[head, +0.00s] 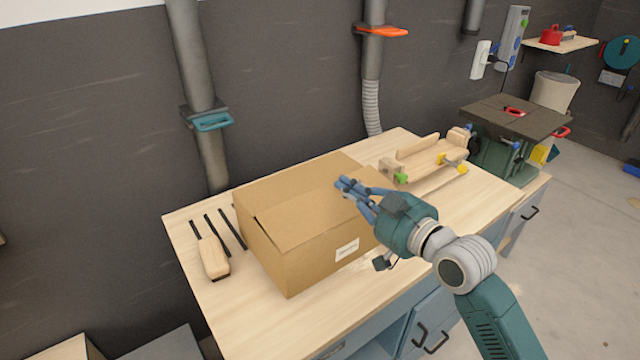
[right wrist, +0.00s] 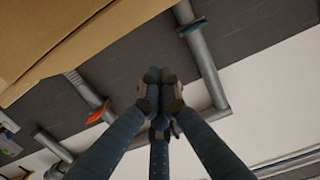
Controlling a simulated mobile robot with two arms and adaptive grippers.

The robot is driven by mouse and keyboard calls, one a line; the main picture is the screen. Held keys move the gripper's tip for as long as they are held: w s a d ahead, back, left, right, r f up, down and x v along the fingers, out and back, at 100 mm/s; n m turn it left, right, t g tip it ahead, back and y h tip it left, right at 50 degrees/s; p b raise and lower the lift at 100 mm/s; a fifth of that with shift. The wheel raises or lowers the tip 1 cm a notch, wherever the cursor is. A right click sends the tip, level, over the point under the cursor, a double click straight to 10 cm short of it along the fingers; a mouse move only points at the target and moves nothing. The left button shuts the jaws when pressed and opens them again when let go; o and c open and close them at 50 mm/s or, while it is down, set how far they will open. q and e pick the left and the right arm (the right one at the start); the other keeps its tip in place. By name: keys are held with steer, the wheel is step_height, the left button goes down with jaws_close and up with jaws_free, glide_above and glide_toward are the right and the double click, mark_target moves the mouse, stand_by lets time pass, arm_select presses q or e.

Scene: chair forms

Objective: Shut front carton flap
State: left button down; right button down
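A brown cardboard carton (head: 270,245) with a white label stands on the wooden workbench (head: 245,325). Its front flap (head: 300,220) lies folded inward over the top, nearly flat. Whether it lies fully down I cannot tell. My right gripper (head: 345,188) is over the right part of the carton's top and hides some of it; contact is unclear. In the right wrist view, its fingertips (right wrist: 160,83) are together with nothing visible between them. The carton (right wrist: 60,40) fills the upper left there. My left gripper is not in view.
A wooden-handled tool (head: 212,257) and dark rods lie left of the carton. A wooden jig (head: 425,160) with clamps lies behind it to the right. Ducts (head: 200,90) rise behind the bench. The bench's front left corner is clear.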

steer(key=p, duration=0.1)
glide_above(325, 198)
steer(key=shift+s+d+f, duration=0.25)
steer(key=shift+s+d, duration=0.05)
steer(key=shift+s, duration=0.05)
steer(key=f, duration=0.2)
steer(key=f+p, duration=0.1)
steer(key=shift+w+a+f, duration=0.15)
steer(key=shift+w+a, duration=0.1)
steer(key=shift+w, duration=0.1)
steer(key=shift+w+f, duration=0.1)
steer(key=shift+f, duration=0.45)
